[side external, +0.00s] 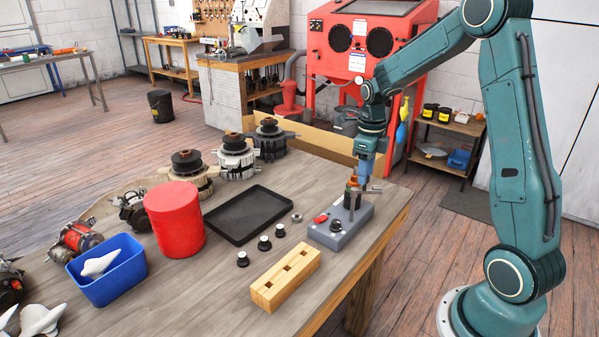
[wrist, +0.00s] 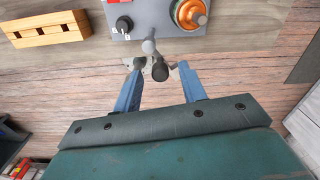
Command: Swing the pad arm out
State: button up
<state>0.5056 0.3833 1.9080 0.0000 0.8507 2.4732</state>
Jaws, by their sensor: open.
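A grey fixture box (side external: 340,228) stands near the table's right edge, with a red part and a black knob on top. In the wrist view the box (wrist: 150,20) carries a dial knob (wrist: 124,24) and a round copper-and-green part (wrist: 190,13). A light grey rod with a dark ball-shaped knob (wrist: 160,71), seemingly the pad arm, sticks out from the box's near edge. My gripper (wrist: 160,66) is open, its blue fingers on either side of the dark knob. Contact cannot be told. In the side view my gripper (side external: 364,187) is over the box's far end, partly hiding it.
A wooden block with slots (side external: 286,278), several small black-capped parts (side external: 264,243) and a black tray (side external: 248,214) lie left of the box. A red cylinder (side external: 175,222) and blue bin (side external: 108,272) stand farther left.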

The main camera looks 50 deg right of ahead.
notch_tip(320, 180, up, 13)
jog(key=shift+r, duration=0.2)
dwell(0.4)
jog(key=shift+a, duration=0.1)
jog(key=s+a+r+n+t, duration=0.35)
jog(key=s+a+n, duration=0.45)
jog(key=a+n, duration=0.7)
jog(key=s+a+f+n+t, duration=0.1)
jog(key=s+a+n, duration=0.1)
jog(key=s+n, duration=0.3)
jog(key=s+a+f+n+t, duration=0.1)
jog(key=s+n, duration=0.4)
jog(key=n, duration=0.9)
jog(key=shift+s+a+f, duration=0.35)
jog(key=shift+a+f, duration=0.1)
jog(key=shift+a, duration=0.6)
